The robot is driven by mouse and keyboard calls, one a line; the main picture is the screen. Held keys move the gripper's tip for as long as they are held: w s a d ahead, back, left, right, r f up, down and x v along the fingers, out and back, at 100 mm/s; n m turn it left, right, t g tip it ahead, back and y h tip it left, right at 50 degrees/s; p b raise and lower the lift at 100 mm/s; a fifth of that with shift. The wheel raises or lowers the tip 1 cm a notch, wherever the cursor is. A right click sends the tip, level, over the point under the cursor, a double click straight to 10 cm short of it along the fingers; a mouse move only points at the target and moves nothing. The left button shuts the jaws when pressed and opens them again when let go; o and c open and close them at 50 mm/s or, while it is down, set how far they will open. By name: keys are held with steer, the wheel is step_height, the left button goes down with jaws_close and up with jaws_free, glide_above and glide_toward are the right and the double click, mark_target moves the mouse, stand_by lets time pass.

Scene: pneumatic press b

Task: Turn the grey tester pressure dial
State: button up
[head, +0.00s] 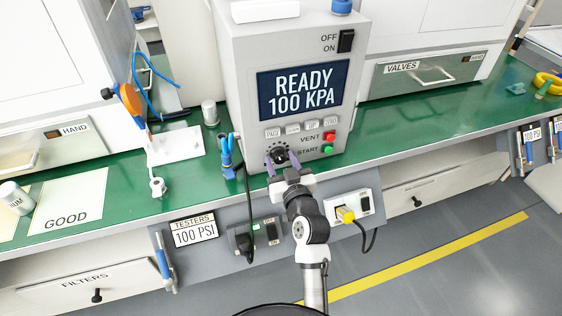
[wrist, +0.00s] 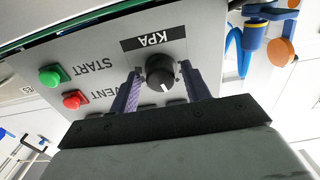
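The grey tester (head: 240,60) stands on the green bench, with a screen (head: 303,90) reading "READY 100 KPA". Its black pressure dial (head: 279,155) is low on the front panel, left of the VENT and START buttons. In the wrist view the dial (wrist: 160,73) shows a white pointer mark and sits below a "KPA" label. My gripper (head: 283,158) is at the dial, and in the wrist view its two purple fingers (wrist: 161,88) stand on either side of it. Gaps show between the fingers and the dial, so the gripper looks open around it.
A red button (head: 329,135) and a green button (head: 327,149) lie just right of the dial. A blue tool (head: 227,150) stands to the left.

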steer(key=c, duration=0.7)
steer(key=shift+m, duration=1)
steer(key=shift+a+m+p, duration=0.1)
steer(key=shift+m+p, duration=0.2)
steer(key=shift+m, duration=1.6)
steer(key=o, duration=1)
